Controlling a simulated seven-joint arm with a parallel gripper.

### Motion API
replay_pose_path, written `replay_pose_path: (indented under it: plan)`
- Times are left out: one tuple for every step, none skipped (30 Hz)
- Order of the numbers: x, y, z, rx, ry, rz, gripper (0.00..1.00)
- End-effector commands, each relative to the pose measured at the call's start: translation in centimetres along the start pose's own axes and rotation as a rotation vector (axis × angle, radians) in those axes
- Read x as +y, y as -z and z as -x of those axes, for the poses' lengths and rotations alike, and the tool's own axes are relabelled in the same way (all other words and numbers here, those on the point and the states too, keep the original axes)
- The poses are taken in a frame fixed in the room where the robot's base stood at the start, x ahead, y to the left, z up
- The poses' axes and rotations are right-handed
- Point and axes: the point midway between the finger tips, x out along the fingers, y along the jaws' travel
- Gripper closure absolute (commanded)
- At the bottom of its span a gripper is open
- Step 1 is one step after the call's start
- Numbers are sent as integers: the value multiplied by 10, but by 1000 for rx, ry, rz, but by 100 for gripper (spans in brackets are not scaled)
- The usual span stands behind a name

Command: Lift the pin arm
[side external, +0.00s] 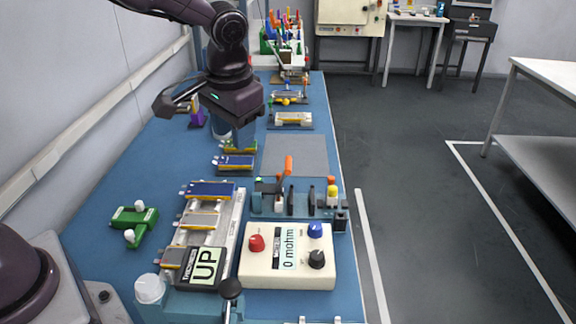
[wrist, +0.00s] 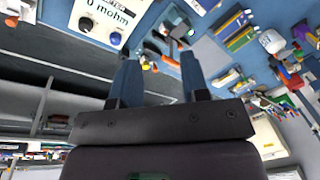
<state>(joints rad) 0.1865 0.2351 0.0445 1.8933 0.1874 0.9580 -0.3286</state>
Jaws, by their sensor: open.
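The likely pin arm is the orange-handled lever (side external: 288,166), standing upright on a blue fixture (side external: 262,206) with black upright plates. My gripper (side external: 243,146) points down over the blue bench, left of and behind that lever, apart from it. It is open and empty. In the wrist view my gripper (wrist: 160,58) shows its two fingers spread, with small orange and dark fixture parts seen beyond and between them. The lever's exact pivot and pin are too small to make out.
A meter box (side external: 286,268) reading "0 mohm" stands in front of the fixture. A black sign (side external: 205,267) reads "UP". A rack of pouch cells (side external: 210,222) and a green clamp (side external: 134,220) lie left. A grey mat (side external: 296,154) is clear behind the lever.

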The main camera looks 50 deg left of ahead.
Motion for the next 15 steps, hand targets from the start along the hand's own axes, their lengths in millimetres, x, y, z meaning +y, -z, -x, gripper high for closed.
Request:
replay_pose_path:
  plan:
    - [8,17,-16,-17,30,27,58]
    - [11,27,-24,-21,48,50,58]
    - [15,39,-34,-23,72,82,58]
    - [19,47,-42,-25,90,107,58]
    - [22,56,-49,-22,108,132,58]
    - [26,66,-59,-16,130,170,58]
    - [28,74,-65,-8,147,199,58]
    - [31,82,-71,1,161,231,58]
    - [34,92,-78,15,181,274,58]
    - [35,100,-82,30,194,310,58]
    - [36,107,-84,49,204,350,58]
    - [36,117,-84,76,214,405,58]
    - [35,124,-80,99,216,447,58]
    - [34,130,-74,121,215,485,58]
    - [32,135,-67,145,214,531,58]
